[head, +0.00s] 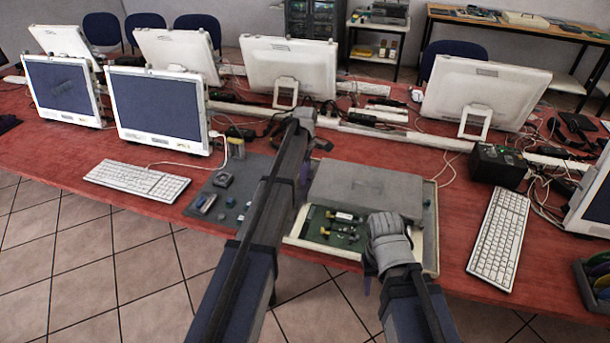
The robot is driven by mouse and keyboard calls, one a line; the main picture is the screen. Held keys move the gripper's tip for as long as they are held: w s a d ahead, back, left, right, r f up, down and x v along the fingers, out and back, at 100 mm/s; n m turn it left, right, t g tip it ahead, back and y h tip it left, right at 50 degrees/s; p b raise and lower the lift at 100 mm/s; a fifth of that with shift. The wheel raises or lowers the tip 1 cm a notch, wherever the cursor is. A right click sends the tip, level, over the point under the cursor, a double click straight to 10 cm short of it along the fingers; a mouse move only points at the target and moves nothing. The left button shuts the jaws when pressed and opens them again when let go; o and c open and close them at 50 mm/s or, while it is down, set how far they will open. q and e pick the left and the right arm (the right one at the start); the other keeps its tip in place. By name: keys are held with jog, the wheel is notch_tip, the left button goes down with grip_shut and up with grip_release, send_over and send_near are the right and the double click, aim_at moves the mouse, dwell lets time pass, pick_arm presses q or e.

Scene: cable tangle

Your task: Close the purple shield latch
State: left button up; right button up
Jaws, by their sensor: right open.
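A grey shield-like cover (365,187) lies over the back part of a green circuit board (345,238) in a shallow white tray (431,225). A small purple piece (305,170) shows beside my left arm at the cover's left. Another purple bit (367,284) shows below my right gripper. I cannot tell which of these is the latch, or whether it is closed. My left gripper (300,122) is beyond the tray, near the monitor stand; its jaws are too small to read. My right gripper (388,232) is open over the board's right front, hiding that corner.
A grey mat (232,190) with small parts lies left of my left arm. Keyboards flank the work area, one at left (137,181) and one at right (499,238). A black box (497,166) stands right of the tray. Monitors and loose cables line the back.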

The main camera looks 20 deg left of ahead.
pick_arm(q)
grip_shut()
